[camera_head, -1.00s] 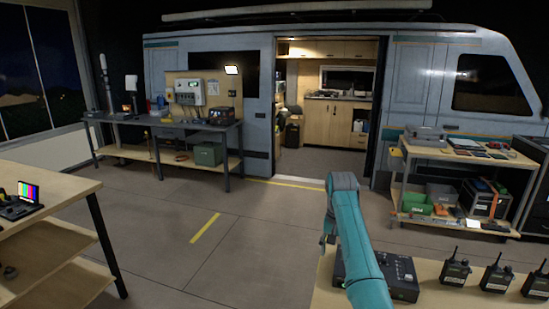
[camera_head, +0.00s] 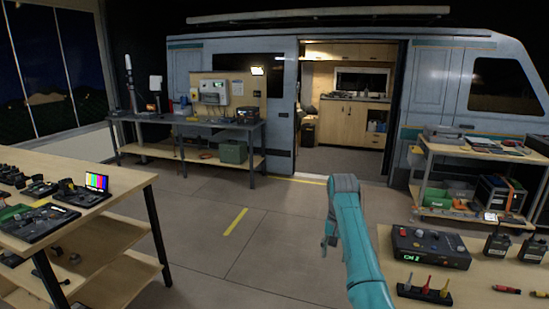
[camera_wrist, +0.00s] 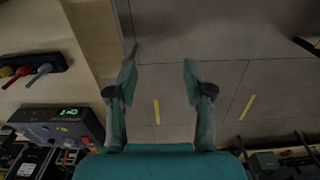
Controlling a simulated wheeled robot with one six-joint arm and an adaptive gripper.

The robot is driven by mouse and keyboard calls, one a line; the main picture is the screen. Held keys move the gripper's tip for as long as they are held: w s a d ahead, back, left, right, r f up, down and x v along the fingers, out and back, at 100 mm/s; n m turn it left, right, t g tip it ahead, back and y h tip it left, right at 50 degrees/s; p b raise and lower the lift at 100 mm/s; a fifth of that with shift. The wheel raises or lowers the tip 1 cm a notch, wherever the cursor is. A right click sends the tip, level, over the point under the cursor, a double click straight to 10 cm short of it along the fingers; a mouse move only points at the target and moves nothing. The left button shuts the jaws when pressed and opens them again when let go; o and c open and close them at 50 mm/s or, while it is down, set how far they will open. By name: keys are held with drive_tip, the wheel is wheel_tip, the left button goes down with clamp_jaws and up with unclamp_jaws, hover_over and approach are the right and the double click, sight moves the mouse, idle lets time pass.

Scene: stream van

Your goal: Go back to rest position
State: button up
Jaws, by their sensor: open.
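My gripper (camera_wrist: 160,78) shows in the wrist view with its two teal fingers apart and nothing between them. It hangs over the grey floor, beside the edge of a light wooden table. A black control box (camera_head: 431,246) with a green display stands on the right table (camera_head: 391,262), to the right of my arm. The box also shows at the lower left of the wrist view (camera_wrist: 62,122), apart from the fingers.
A rack with coloured-handled tools (camera_head: 425,291) and black radios (camera_head: 497,246) are on the right table. A left table (camera_head: 130,190) holds several devices. A workbench (camera_head: 190,121) and a cart (camera_head: 470,152) stand by the van (camera_head: 230,50). The middle floor (camera_head: 260,215) is clear.

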drive_tip(key=s+f+n+t, duration=0.15)
drive_tip(key=s+f, duration=0.35)
drive_tip(key=f, duration=0.8)
drive_tip(key=s+f+m+t, duration=0.15)
drive_tip(key=s+f, duration=0.35)
drive_tip(key=f, duration=0.9)
drive_tip(key=s+f+n+t, duration=0.15)
drive_tip(key=s+f, duration=0.35)
drive_tip(key=s, duration=0.5)
drive_tip(key=s+f+n+t, duration=0.1)
drive_tip(key=s+f+t, duration=0.2)
drive_tip(key=s+f, duration=0.45)
drive_tip(key=s+r+t, duration=0.2)
drive_tip(key=s+r, duration=0.3)
drive_tip(key=s, duration=0.8)
drive_tip(key=s+r+t, duration=0.2)
drive_tip(key=s+r, duration=0.3)
drive_tip(key=s, duration=0.8)
drive_tip(key=s+r+t, duration=0.1)
drive_tip(key=s+r, duration=0.5)
drive_tip(key=r, duration=0.5)
drive_tip(key=s+r+n+t, duration=0.1)
drive_tip(key=s+r+t, duration=0.1)
drive_tip(key=s+r, duration=0.5)
wheel_tip(320, 180, up, 4)
drive_tip(key=shift+f, duration=0.15)
